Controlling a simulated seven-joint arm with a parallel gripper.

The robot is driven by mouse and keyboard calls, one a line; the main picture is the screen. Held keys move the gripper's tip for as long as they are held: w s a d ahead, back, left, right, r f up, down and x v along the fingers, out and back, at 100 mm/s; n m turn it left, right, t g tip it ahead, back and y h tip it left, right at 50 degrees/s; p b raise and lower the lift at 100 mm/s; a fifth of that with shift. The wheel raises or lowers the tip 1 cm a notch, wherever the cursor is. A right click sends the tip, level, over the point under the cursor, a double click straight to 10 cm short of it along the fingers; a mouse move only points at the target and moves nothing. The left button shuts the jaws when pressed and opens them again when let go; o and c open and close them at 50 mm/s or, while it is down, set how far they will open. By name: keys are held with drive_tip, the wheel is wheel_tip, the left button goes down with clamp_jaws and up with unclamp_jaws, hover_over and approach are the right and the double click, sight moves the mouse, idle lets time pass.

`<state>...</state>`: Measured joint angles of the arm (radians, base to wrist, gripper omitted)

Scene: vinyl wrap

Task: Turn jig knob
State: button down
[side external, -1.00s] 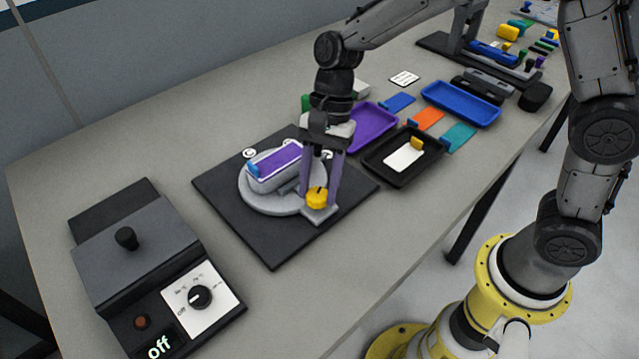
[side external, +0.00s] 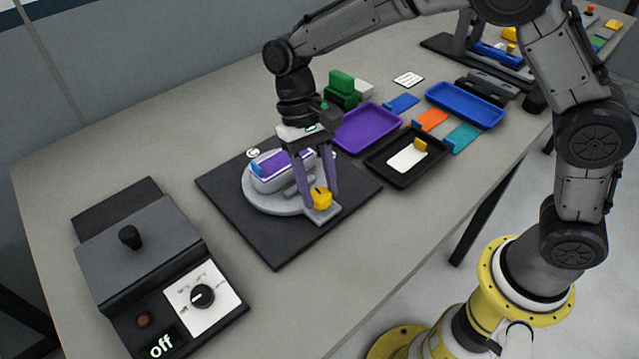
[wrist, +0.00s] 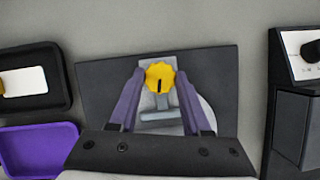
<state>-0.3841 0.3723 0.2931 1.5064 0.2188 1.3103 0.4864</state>
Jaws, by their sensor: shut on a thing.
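The yellow jig knob (side external: 322,199) sits on a grey tab at the front right of the round grey jig (side external: 262,203). It also shows in the wrist view (wrist: 160,75), with a dark pointer line running toward the jig. My gripper (side external: 319,202) is over the tab with its two purple fingers on either side of the knob. In the wrist view my gripper (wrist: 160,74) is shut on the knob. A grey block with a purple top (side external: 277,163) and a blue end piece lies on the jig, partly hidden by my gripper.
The jig stands on a black base plate (side external: 284,248). A black heater box reading "off" (side external: 150,250) stands at left. Purple (side external: 366,128), black (side external: 380,165) and blue (side external: 465,105) trays lie to the right. A green block (side external: 341,88) stands behind.

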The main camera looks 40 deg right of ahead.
drive_tip(key=shift+r+n+h, duration=0.1)
drive_tip(key=shift+n+h, duration=0.3)
drive_tip(key=shift+n, duration=0.7)
drive_tip(key=shift+a, duration=0.1)
drive_tip(key=shift+c, duration=1.8)
unclamp_jaws()
drive_tip(key=v, duration=1.3)
drive_tip(key=shift+r, duration=0.35)
drive_tip(key=shift+w, duration=0.1)
